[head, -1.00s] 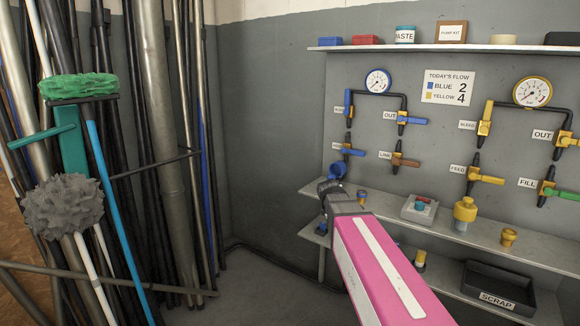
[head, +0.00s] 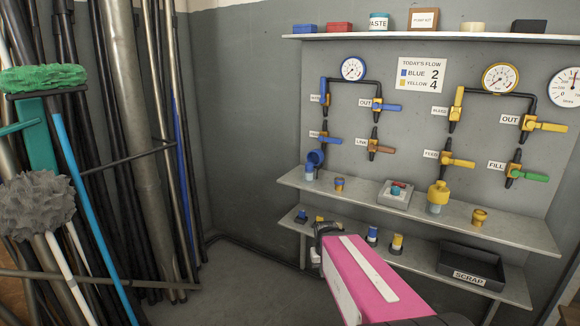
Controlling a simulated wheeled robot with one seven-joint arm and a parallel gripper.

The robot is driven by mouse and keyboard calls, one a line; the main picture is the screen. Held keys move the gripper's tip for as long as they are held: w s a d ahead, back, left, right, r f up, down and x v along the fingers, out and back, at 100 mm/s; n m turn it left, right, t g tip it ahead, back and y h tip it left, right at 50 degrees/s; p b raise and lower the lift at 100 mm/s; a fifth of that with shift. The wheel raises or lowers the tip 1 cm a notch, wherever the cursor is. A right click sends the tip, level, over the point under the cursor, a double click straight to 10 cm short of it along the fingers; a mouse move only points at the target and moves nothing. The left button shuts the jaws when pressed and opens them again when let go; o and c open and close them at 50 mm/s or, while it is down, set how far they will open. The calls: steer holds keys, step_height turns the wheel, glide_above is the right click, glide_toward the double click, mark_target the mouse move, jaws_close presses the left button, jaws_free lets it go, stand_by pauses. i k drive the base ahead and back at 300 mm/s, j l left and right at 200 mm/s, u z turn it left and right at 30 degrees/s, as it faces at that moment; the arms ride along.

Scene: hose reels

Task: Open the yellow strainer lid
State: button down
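The yellow strainer (head: 437,195) stands upright on the upper shelf, right of the middle, below the FEED valve. It has a yellow top over a clear lower bowl, and its lid looks shut. My gripper (head: 327,228) is dark and sits at the end of my pink arm, low in the picture and left of the yellow strainer. It is clear of the strainer. Its fingers are small and seen from behind, so I cannot tell whether they are open. The blue strainer (head: 315,160) at the shelf's left end has a round blue part that looks tilted up.
Valves and gauges hang above. A black SCRAP tray (head: 472,267) is below. Poles and mops (head: 45,160) crowd the left.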

mark_target(437, 194)
steer(key=z, duration=1.3)
